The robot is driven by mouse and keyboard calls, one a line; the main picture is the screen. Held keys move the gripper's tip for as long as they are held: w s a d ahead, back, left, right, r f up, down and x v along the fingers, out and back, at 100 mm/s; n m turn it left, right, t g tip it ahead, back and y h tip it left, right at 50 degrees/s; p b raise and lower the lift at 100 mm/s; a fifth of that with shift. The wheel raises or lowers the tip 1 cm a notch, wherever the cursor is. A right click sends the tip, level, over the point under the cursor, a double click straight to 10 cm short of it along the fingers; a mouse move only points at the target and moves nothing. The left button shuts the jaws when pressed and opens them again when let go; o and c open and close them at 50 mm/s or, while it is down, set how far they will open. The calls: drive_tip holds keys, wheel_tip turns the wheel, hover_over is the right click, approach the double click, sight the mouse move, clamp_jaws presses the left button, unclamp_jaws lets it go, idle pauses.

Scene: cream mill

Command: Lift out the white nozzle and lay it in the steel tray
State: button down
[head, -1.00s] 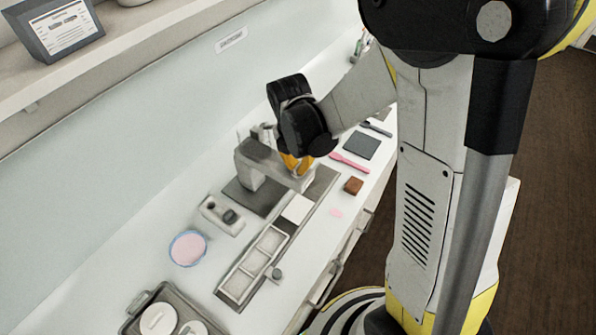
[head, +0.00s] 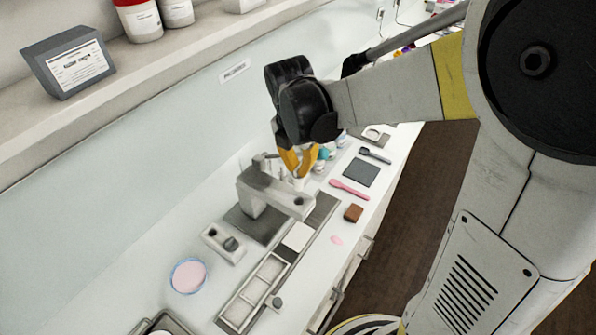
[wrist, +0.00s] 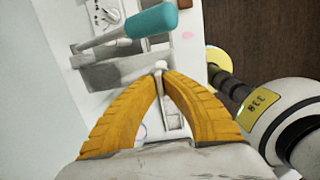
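My gripper (head: 297,174) has yellow fingers and is raised above the head of the grey machine (head: 262,186) on the counter. In the wrist view the fingertips (wrist: 161,74) close in on a small white piece, the white nozzle (wrist: 161,65). It sits between the tips, and a little white also shows under them in the head view. The fingers hide much of it. A grey metal tray (head: 142,327), which seems to be the steel tray, is cut off at the bottom left of the head view.
A lever with a teal handle (wrist: 152,20) is close to the fingers in the wrist view. A long compartment strip (head: 252,290), a pink bowl (head: 188,276), a brown block (head: 353,213) and a pink spatula (head: 349,188) lie on the counter. A shelf (head: 130,90) runs along the wall.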

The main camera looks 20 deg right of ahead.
drive_tip(key=shift+r+p, duration=2)
drive_tip(key=shift+r, duration=1)
